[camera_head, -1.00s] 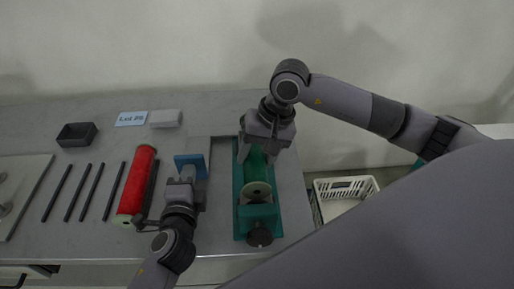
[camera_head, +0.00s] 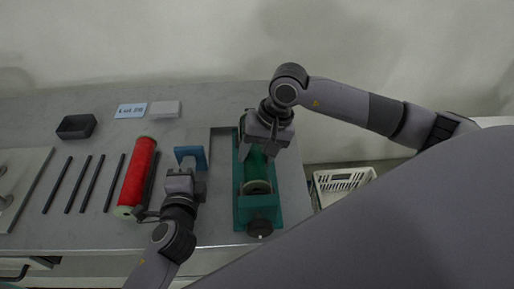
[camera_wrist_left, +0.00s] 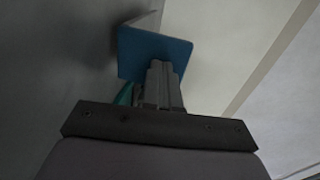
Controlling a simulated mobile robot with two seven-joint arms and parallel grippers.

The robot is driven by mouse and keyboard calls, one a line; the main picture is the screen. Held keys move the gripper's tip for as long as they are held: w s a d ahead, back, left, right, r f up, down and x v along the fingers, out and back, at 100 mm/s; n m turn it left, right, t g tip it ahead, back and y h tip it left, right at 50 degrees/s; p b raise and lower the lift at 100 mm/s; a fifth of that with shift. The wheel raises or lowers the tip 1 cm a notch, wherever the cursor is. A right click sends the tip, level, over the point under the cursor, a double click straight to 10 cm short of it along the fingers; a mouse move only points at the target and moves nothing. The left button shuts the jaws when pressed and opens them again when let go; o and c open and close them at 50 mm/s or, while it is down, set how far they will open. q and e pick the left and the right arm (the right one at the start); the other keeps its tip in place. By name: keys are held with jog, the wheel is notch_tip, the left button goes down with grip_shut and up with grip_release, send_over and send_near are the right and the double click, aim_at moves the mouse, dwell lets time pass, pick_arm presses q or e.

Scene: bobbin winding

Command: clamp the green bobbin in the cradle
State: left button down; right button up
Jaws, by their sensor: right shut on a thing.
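The green bobbin (camera_head: 256,174), with a pale end flange, lies lengthwise in the teal cradle (camera_head: 241,214) right of the table's middle. My right gripper (camera_head: 259,152) is shut on the bobbin near its far end from above and hides that part. A dark round knob (camera_head: 260,228) sits at the cradle's near end. My left gripper (camera_head: 187,172) is left of the cradle, just in front of an upright blue plate (camera_head: 191,153). In the left wrist view its fingers (camera_wrist_left: 162,82) look together and overlap the blue plate (camera_wrist_left: 156,50); I cannot tell whether they touch it.
A red bobbin (camera_head: 138,175) lies left of my left gripper, beside several dark rods (camera_head: 85,190). A black tray (camera_head: 76,127), a label card (camera_head: 131,111) and a pale block (camera_head: 165,109) stand at the back. A white basket (camera_head: 340,184) is beyond the table's right edge.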

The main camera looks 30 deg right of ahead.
jog(key=shift+f, duration=0.5)
jog(key=o, duration=1.3)
